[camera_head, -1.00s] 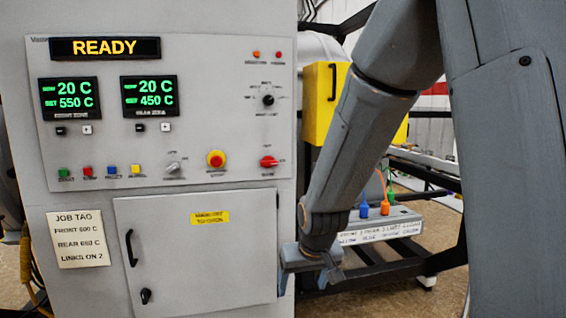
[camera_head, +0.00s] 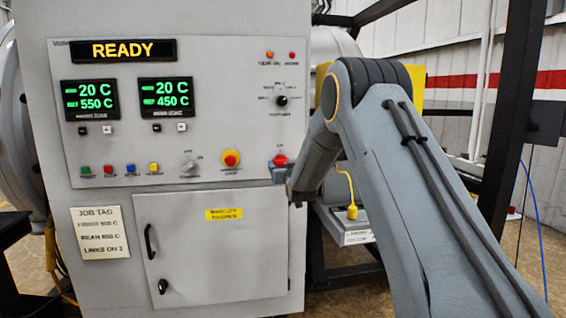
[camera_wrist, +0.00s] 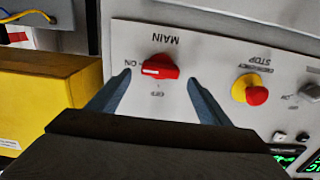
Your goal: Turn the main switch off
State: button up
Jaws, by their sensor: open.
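The main switch is a red knob (camera_head: 280,160) at the lower right of the furnace's control panel (camera_head: 215,130). The wrist view shows it upside down, with the red knob (camera_wrist: 163,66) under the label MAIN. The white mark on the knob is at its left end, towards the ON label; the other label, partly blurred, is below the knob. My gripper (camera_wrist: 155,100) is open, with one blue-grey finger on each side of the knob in that view. Contact cannot be told.
A red and yellow emergency stop button (camera_head: 231,160) sits left of the switch. A grey selector (camera_head: 188,163) is further left, and a black selector (camera_head: 282,101) is above. The cabinet door (camera_head: 205,250) is shut below. A yellow box (camera_wrist: 50,110) fills the wrist view's left.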

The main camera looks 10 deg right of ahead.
aim_at(282, 162)
jog(key=shift+w+p, duration=0.4)
jog(key=shift+w, duration=1.45)
jog(key=c, duration=1)
